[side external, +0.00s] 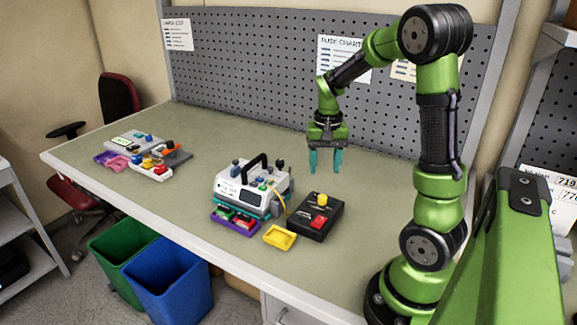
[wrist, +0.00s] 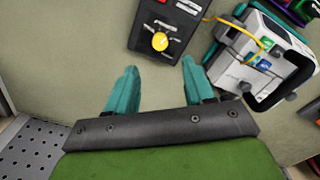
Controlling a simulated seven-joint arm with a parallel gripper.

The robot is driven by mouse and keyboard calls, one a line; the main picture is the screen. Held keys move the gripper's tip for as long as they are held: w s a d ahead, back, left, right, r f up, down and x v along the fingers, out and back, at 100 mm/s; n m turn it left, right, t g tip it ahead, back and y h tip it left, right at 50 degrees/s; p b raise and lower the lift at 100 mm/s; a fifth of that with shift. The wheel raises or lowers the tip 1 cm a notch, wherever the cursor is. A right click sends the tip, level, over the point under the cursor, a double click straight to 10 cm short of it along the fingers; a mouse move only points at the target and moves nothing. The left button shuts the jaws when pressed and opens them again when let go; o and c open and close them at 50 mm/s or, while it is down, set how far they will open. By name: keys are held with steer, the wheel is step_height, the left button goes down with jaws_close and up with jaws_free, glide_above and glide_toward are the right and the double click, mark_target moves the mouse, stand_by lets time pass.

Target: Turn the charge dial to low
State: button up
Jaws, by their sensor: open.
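A black box (side external: 307,220) with a yellow dial (side external: 320,199) and a red block or switch (side external: 319,223) sits on the bench, right of the white pump. In the wrist view the yellow dial (wrist: 160,41) shows on the black box (wrist: 172,18), with a pale pointer mark on it. I cannot read any labels by the dial. My gripper (side external: 325,162) has teal fingers pointing down, open and empty, above the bench behind the box. In the wrist view my gripper (wrist: 160,80) has its fingers apart, with the dial beyond their tips. Nothing touches the dial.
A white pump (side external: 252,187) with a black handle stands left of the box, joined by a yellow cable. A yellow tray (side external: 279,237) and a purple tray (side external: 233,222) lie in front. Another device group (side external: 143,150) is far left. The bench right of the box is clear.

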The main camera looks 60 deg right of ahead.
step_height(320, 180, up, 8)
steer(key=shift+f, duration=0.15)
stand_by(0.3)
steer(key=s+a+r+n+t+y, duration=0.1)
steer(key=s+a+n+t, duration=0.1)
steer(key=a, duration=0.9)
steer(key=s+a+r+n+t+y, duration=0.1)
steer(key=a+n+t, duration=0.4)
steer(key=a, duration=0.7)
steer(key=shift+s+r, duration=0.6)
steer(key=shift+s, duration=0.35)
